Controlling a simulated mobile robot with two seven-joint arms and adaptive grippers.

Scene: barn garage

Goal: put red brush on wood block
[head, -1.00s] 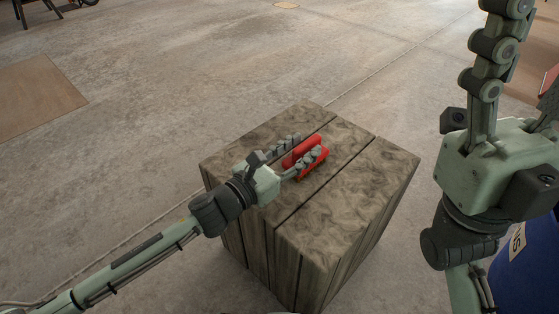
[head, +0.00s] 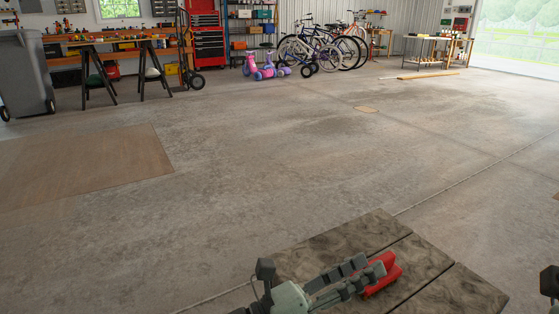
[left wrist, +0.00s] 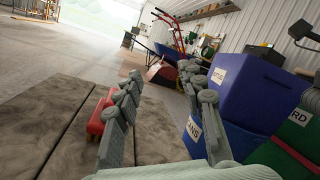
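The red brush (head: 384,274) lies on top of the wood block (head: 462,293), a block with a dark, planked top. My left gripper (head: 365,274) is low over the block, right beside the brush. In the left wrist view its fingers (left wrist: 158,90) are spread with an empty gap between them. The brush (left wrist: 97,119) shows just outside the left finger, partly hidden by it; I cannot tell whether they touch. The block's top (left wrist: 40,125) fills the lower left there. My right gripper's fingers are out of view; only a dark part of that arm shows at the right edge.
Blue bins (left wrist: 245,95) and a green bin (left wrist: 295,140) stand right of the gripper in the left wrist view. Bicycles (head: 325,47), a red tool chest (head: 206,45) and a workbench (head: 110,40) are far back.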

